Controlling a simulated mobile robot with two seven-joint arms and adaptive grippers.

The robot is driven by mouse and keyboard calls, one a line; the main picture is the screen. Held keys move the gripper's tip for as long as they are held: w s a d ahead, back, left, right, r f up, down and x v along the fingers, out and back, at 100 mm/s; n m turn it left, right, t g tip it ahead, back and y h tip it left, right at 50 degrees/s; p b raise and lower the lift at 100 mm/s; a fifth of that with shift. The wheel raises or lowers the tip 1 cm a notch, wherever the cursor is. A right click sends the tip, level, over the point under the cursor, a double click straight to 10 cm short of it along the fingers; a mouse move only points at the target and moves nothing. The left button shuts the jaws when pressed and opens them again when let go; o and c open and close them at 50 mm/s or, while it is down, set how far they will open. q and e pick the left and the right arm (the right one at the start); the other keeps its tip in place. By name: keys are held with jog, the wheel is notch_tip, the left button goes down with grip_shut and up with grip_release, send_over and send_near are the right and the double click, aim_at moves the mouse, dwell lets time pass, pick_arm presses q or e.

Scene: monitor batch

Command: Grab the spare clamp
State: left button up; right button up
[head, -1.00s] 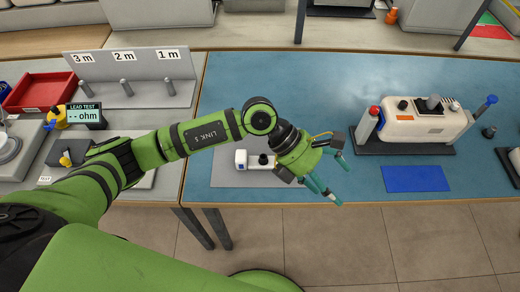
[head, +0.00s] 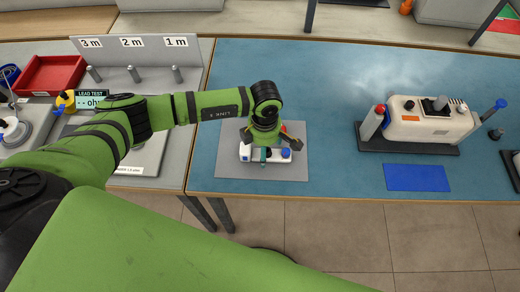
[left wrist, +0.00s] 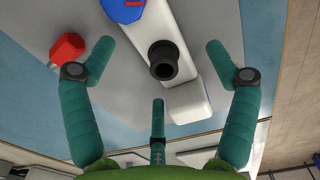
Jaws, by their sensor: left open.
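The spare clamp appears to be the white body (head: 245,153) with a black knob and blue end on a grey mat (head: 231,171). In the left wrist view the white body (left wrist: 187,101) runs between my fingers, with the black knob (left wrist: 163,61) near the middle and a blue round part (left wrist: 122,9) at the top edge. My left gripper (head: 265,150) is right over the clamp, pointing down, and hides its middle in the head view. Its teal fingers (left wrist: 161,75) are open and spread around the clamp, not closed on it. My right gripper is not in view.
A red faceted piece (left wrist: 67,47) lies beside the clamp, near one finger. A beige device (head: 430,124) on a dark base and a blue pad (head: 416,178) stand to the right. A red tray (head: 51,74) is at the left. The blue bench between is clear.

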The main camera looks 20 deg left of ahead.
pick_arm(q)
jog(key=c, duration=1.4)
